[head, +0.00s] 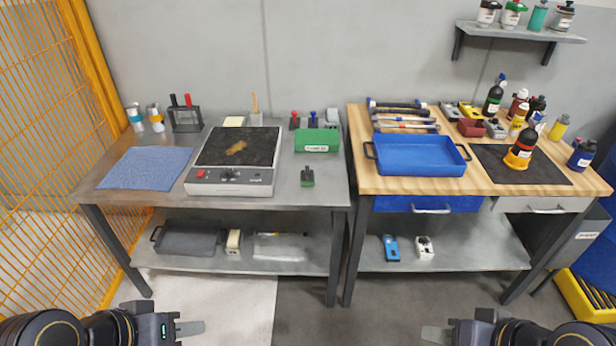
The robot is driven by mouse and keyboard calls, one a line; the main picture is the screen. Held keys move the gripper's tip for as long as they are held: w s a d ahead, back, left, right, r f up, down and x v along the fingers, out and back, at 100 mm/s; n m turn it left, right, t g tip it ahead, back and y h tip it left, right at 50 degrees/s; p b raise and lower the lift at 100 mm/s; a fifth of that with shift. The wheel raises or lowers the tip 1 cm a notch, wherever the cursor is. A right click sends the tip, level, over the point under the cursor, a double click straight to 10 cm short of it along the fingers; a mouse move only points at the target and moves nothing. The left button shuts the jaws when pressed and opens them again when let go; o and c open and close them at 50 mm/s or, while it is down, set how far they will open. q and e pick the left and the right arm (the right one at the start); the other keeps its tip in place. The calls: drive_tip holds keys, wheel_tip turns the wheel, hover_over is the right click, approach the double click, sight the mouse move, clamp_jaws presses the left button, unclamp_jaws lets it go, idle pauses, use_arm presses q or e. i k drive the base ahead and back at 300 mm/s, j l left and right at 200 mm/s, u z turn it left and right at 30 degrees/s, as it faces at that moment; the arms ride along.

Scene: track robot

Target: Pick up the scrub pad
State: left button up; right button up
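A small green pad with a dark grip on top, which looks like the scrub pad (307,177), lies on the steel table (325,190) near its front right. It sits right of the hot plate and in front of the green bin. My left gripper (192,328) is low at the bottom left, in front of the table and well away from the pad. My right gripper (433,333) is low at the bottom right, also far from it. Nothing shows in either gripper; the finger gaps cannot be made out.
A hot plate (232,176) with a stained dark top stands mid-table. A blue cloth (147,168) lies left, a green bin (317,141) behind the pad. A wooden workbench (357,130) with a blue tray (419,168) adjoins on the right. Yellow fencing (45,150) borders the left.

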sight(307, 176)
drive_tip(key=i+l, duration=0.3)
drive_tip(key=l, duration=0.15)
drive_tip(key=i+l, duration=0.35)
drive_tip(key=i+l+u, duration=0.1)
drive_tip(key=i+l, duration=0.2)
drive_tip(key=l, duration=0.2)
drive_tip(key=i+l, duration=0.3)
drive_tip(key=l, duration=0.15)
